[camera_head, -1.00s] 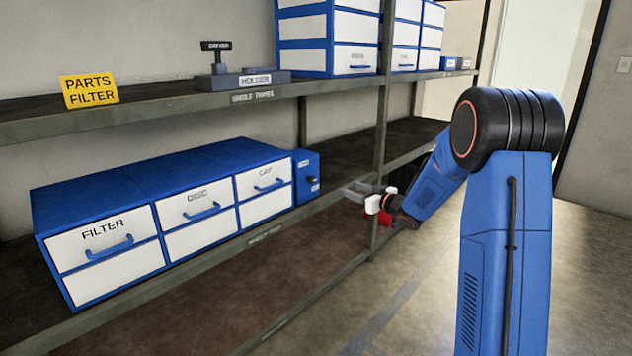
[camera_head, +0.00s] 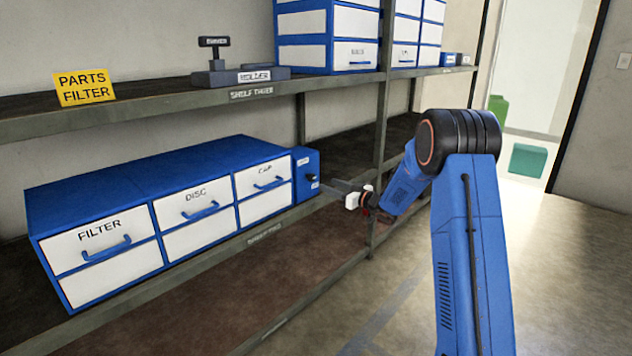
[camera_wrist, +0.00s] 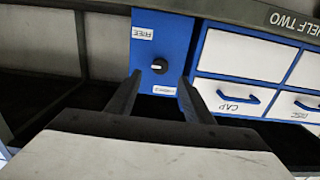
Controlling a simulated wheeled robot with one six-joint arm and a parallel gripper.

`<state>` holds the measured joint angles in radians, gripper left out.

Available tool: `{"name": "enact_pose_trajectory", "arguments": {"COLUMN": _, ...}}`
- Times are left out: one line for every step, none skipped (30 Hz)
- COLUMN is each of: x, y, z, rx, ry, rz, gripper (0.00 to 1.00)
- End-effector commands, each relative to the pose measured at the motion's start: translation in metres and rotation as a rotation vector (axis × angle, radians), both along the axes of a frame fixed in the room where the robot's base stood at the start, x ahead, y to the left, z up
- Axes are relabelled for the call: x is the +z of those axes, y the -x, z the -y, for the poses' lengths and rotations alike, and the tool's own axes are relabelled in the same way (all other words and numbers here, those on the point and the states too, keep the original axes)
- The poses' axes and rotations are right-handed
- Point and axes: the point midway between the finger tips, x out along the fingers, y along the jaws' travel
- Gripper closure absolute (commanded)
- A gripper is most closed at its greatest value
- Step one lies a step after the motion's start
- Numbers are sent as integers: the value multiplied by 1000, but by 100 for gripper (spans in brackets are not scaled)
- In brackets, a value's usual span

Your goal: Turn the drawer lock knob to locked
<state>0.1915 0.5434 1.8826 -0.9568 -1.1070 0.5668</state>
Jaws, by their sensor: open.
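The lock knob (camera_wrist: 159,66) is a small round dark knob with a light mark, on the front of a blue box at the end of the drawer unit. It also shows small in the head view (camera_head: 313,178). In the wrist view, a "FREE" label (camera_wrist: 142,32) is at one end of the blue panel, and another label (camera_wrist: 164,90) at the other end is too small to read. My gripper (camera_wrist: 157,80) is open and empty, with its two fingers pointing toward the panel and the knob between their tips in the picture. The fingers appear apart from the knob.
The blue drawer unit (camera_head: 125,160) has white fronts marked FILTER, DISC and CAP, with protruding blue handles. A shelf post (camera_head: 379,140) stands close behind my gripper. The upper shelf (camera_head: 150,119) holds a yellow PARTS FILTER sign (camera_head: 84,87) and a grey holder (camera_head: 240,77).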

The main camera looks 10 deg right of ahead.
Motion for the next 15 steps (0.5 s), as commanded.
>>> {"name": "enact_pose_trajectory", "arguments": {"x": 0, "y": -7, "z": -6, "rx": 2, "ry": 1, "rz": 1, "gripper": 53}}
{"name": "enact_pose_trajectory", "arguments": {"x": 0, "y": -12, "z": -10, "rx": 3, "ry": 1, "rz": 1, "gripper": 53}}
{"name": "enact_pose_trajectory", "arguments": {"x": 0, "y": -18, "z": -14, "rx": 3, "ry": 1, "rz": 0, "gripper": 53}}
{"name": "enact_pose_trajectory", "arguments": {"x": -1, "y": -22, "z": -17, "rx": 2, "ry": 1, "rz": 0, "gripper": 53}}
{"name": "enact_pose_trajectory", "arguments": {"x": 0, "y": -26, "z": -20, "rx": 2, "ry": 1, "rz": 1, "gripper": 53}}
{"name": "enact_pose_trajectory", "arguments": {"x": 0, "y": -32, "z": -24, "rx": 2, "ry": 1, "rz": 1, "gripper": 53}}
{"name": "enact_pose_trajectory", "arguments": {"x": 0, "y": -35, "z": -27, "rx": 2, "ry": 1, "rz": 1, "gripper": 53}}
{"name": "enact_pose_trajectory", "arguments": {"x": 0, "y": -39, "z": -30, "rx": 2, "ry": 2, "rz": 1, "gripper": 53}}
{"name": "enact_pose_trajectory", "arguments": {"x": 0, "y": -44, "z": -33, "rx": 1, "ry": 1, "rz": 1, "gripper": 53}}
{"name": "enact_pose_trajectory", "arguments": {"x": 0, "y": -48, "z": -35, "rx": 1, "ry": 1, "rz": 1, "gripper": 53}}
{"name": "enact_pose_trajectory", "arguments": {"x": 0, "y": -51, "z": -37, "rx": 1, "ry": 1, "rz": 1, "gripper": 53}}
{"name": "enact_pose_trajectory", "arguments": {"x": 0, "y": -55, "z": -40, "rx": 1, "ry": 2, "rz": 1, "gripper": 53}}
{"name": "enact_pose_trajectory", "arguments": {"x": 0, "y": -58, "z": -42, "rx": 1, "ry": 2, "rz": 1, "gripper": 53}}
{"name": "enact_pose_trajectory", "arguments": {"x": 0, "y": -60, "z": -44, "rx": 1, "ry": 1, "rz": 0, "gripper": 53}}
{"name": "enact_pose_trajectory", "arguments": {"x": 0, "y": -62, "z": -46, "rx": 1, "ry": 1, "rz": 0, "gripper": 53}}
